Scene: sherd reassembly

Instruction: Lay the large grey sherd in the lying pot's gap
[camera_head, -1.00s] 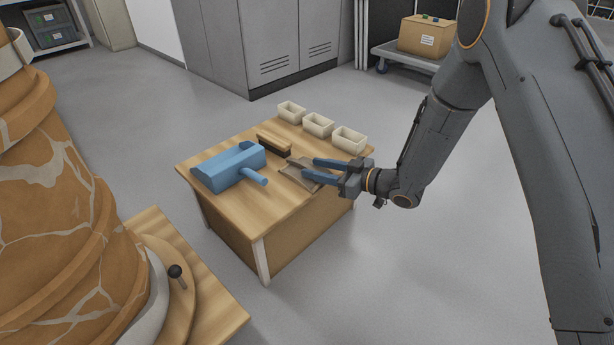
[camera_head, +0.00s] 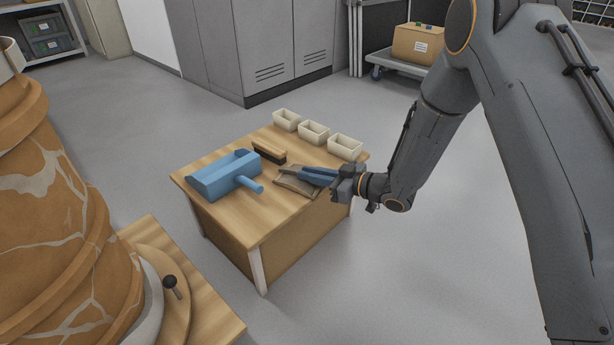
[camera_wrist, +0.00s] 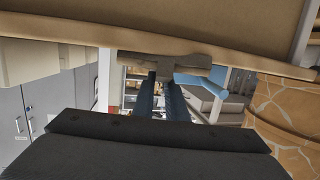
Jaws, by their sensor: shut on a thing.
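The grey-brown flat sherd (camera_head: 291,184) is at the right part of the small wooden table (camera_head: 232,215), just beyond the blue dustpan's handle. My gripper (camera_head: 304,175) is shut on the sherd, its blue fingers close together and coming from the right. In the wrist view the sherd (camera_wrist: 190,64) shows as a dark brown slab at the fingertips (camera_wrist: 163,76). I cannot tell whether it still touches the tabletop. The large orange-brown pot (camera_head: 50,220) with pale patches fills the left edge; its gap cannot be made out. Part of it also shows in the wrist view (camera_wrist: 285,105).
A blue dustpan (camera_head: 222,176) and a brush (camera_head: 268,150) lie on the table, left of the sherd. Three cream bins (camera_head: 314,133) line its back edge. A wooden stand (camera_head: 205,300) with a black knob (camera_head: 170,282) is by the pot. Floor is clear between table and stand.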

